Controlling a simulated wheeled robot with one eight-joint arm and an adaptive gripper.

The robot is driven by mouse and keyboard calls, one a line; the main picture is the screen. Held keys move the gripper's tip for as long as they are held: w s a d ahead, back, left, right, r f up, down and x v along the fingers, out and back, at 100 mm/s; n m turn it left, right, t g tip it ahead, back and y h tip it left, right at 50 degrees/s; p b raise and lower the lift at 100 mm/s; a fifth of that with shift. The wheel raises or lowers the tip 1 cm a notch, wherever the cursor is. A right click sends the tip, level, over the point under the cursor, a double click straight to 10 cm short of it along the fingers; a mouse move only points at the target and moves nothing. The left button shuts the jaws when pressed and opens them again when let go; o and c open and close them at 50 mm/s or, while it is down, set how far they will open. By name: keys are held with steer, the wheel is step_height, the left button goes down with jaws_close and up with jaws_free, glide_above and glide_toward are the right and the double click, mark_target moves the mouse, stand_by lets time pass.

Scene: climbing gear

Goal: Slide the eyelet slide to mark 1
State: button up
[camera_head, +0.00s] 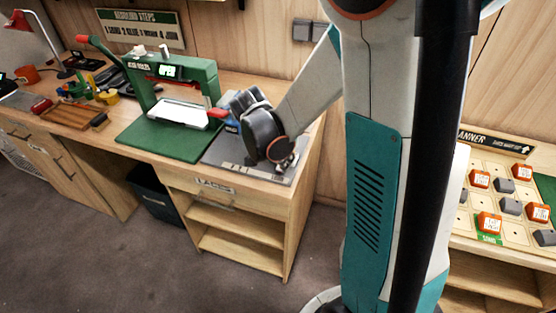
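A grey plate (228,152) with pale marks along its front edge lies at the right end of the workbench. A grey-blue device (233,126) with a red handle (219,113) stands at its back left, partly behind my wrist. I cannot tell whether this is the eyelet slide, and mark 1 is too small to read. My gripper (287,163) is low over the right part of the plate. Its fingers are small and dark here, so neither their opening nor any contact shows clearly.
A green press frame (207,82) with a lit "OPEN" sign stands left of the plate on a green base (150,143). Farther left are a wooden tray (68,117) and a red lamp (30,25). At right, a planner board (520,170) holds several orange and grey blocks.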

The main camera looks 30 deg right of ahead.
steer(key=shift+d+f, duration=0.15)
steer(key=shift+f, duration=0.25)
jaws_close()
steer(key=w+a, duration=0.1)
steer(key=w, duration=0.1)
steer(key=w+a, duration=0.2)
steer(key=shift+a, duration=0.1)
jaws_free()
steer(key=v, duration=1.2)
